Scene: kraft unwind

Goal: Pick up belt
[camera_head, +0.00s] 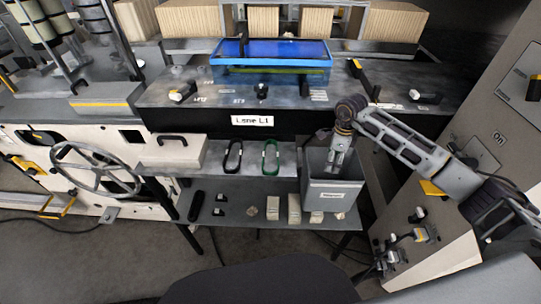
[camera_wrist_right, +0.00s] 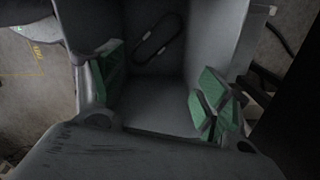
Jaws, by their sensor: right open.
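A black belt loop (camera_head: 233,157) and a green belt loop (camera_head: 270,157) lie side by side on the grey shelf in the head view. My right gripper (camera_head: 338,160) points down into the mouth of a grey bin (camera_head: 328,194), to the right of these belts. In the right wrist view, my right gripper (camera_wrist_right: 160,100) is open, its green-padded fingers apart with nothing between them. A dark belt loop (camera_wrist_right: 157,37) lies inside the bin, beyond the fingertips and apart from them. The bin's floor is partly hidden by the gripper in the head view. My left gripper is not in view.
A handwheel (camera_head: 96,168) stands at the left. Several small blocks (camera_head: 294,209) line the lower shelf. A grey cabinet (camera_head: 490,110) stands close on the right.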

